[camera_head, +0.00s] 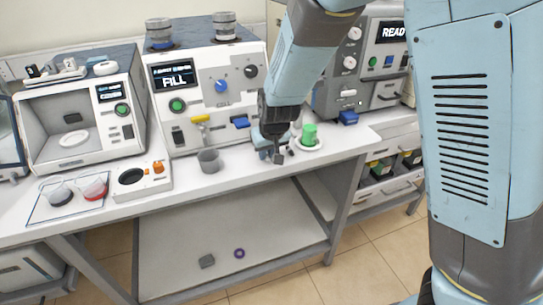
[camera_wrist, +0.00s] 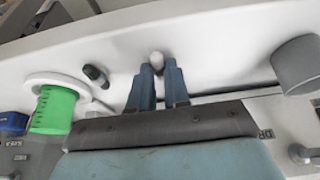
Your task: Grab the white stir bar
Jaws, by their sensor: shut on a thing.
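The white stir bar (camera_wrist: 157,58) shows in the wrist view as a small pale rounded end between my fingertips. My gripper (camera_wrist: 158,70) is shut on it, with blue fingers on either side. In the head view my gripper (camera_head: 275,155) is low over the front edge of the bench, left of the green container; the white bar cannot be made out there.
A green container (camera_head: 309,134) stands on a white round dish (camera_head: 306,146) close to my gripper. A grey cup (camera_head: 209,160) stands to the left. The FILL machine (camera_head: 205,95) rises behind. The bench's front edge is close.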

